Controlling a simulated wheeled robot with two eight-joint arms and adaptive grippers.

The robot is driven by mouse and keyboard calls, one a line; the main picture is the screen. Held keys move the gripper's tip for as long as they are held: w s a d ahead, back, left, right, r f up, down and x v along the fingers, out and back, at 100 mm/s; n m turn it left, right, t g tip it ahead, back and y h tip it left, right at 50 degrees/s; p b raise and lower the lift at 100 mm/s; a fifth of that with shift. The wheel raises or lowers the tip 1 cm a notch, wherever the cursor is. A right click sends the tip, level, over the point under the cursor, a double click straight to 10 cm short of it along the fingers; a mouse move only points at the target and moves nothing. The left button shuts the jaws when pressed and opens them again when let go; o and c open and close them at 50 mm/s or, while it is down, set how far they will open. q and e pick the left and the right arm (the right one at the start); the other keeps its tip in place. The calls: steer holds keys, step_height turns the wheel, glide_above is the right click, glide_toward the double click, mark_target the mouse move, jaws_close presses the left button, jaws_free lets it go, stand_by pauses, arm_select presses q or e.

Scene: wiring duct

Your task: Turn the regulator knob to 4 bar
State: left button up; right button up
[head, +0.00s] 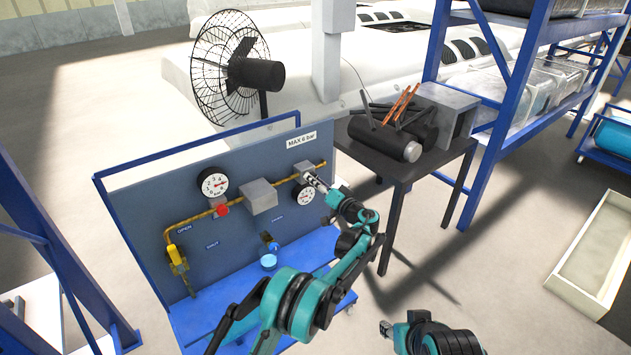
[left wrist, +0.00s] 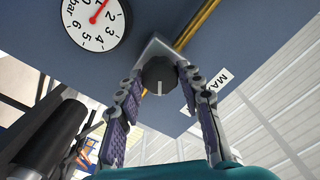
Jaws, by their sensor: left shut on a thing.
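The regulator knob (left wrist: 158,72) is dark and round with a pale mark line, and shows between my left fingers in the left wrist view. My left gripper (head: 315,181) is at the grey regulator body (head: 303,168) at the panel's right end, shut on the knob. In the head view the gripper hides the knob. The regulator's gauge (head: 305,194) sits just below; in the left wrist view this gauge (left wrist: 95,18) is partly cut off, its red needle pointing away from the 4, towards the upper edge. My right gripper (head: 385,328) is low, away from the panel; its opening is unclear.
The blue panel (head: 135,205) carries a second gauge (head: 213,183), a red knob (head: 222,210), a yellow lever (head: 175,256) and a "MAX 6 bar" label (head: 301,140). A dark table (head: 372,160) with parts stands right of the panel. Open floor lies further right.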

arm_select(q)
steer(key=m+p, duration=0.1)
steer(key=m, duration=2.3)
steer(key=shift+f+m, duration=0.1)
steer(key=shift+m, duration=0.3)
steer(key=o, duration=1.2)
steer(key=shift+c, duration=0.2)
steer(key=shift+s+d, duration=0.1)
